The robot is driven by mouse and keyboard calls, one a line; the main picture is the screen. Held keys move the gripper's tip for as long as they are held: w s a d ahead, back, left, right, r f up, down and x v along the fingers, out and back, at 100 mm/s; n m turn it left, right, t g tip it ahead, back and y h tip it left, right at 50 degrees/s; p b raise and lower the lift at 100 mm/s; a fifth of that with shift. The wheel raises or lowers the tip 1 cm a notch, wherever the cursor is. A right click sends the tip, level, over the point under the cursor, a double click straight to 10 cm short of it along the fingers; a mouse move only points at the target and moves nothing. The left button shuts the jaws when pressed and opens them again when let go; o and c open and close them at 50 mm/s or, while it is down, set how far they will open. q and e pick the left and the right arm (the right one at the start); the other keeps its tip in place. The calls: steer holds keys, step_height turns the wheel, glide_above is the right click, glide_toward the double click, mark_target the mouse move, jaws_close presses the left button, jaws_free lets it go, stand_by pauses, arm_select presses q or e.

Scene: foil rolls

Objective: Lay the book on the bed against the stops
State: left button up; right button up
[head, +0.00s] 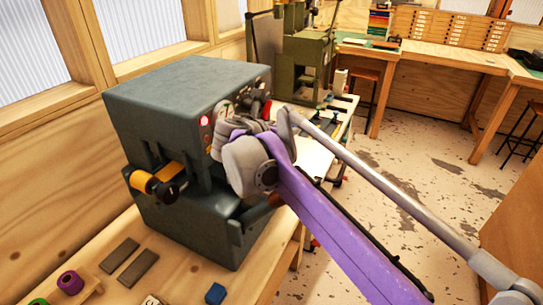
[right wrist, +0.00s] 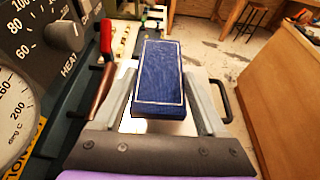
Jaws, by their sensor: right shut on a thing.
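The book (right wrist: 160,75) is dark blue with a thin pale border line on its cover. In the right wrist view it lies between the two grey fingers of my right gripper (right wrist: 161,80), which is shut on it. A pale flat plate (right wrist: 213,78) with a dark handle shows below and beside the book; it looks like the bed. Its white surface also shows in the head view (head: 316,158), beside the machine. I cannot tell whether the book touches it, and I cannot make out the stops. In the head view my right arm hides the gripper and book. My left gripper is not in view.
The grey-green press (head: 190,95) stands close on the left, with an orange foil roll (head: 145,182). Its heat dial (right wrist: 62,35) and red-handled lever (right wrist: 106,40) are near my gripper. Dark bars (head: 130,262), a purple roll (head: 70,282) and a blue block (head: 215,293) lie in front.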

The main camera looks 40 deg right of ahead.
steer(key=f, duration=0.4)
steer(key=shift+s+d+f, duration=0.15)
steer(key=shift+s+f, duration=0.1)
steer(key=shift+f, duration=0.15)
steer(key=shift+f+b, duration=0.35)
steer(key=shift+f, duration=2)
steer(key=shift+w+f, duration=0.1)
steer(key=o, duration=1.4)
steer(key=shift+c, duration=0.2)
steer(key=shift+r, duration=0.2)
steer(key=v, duration=1.2)
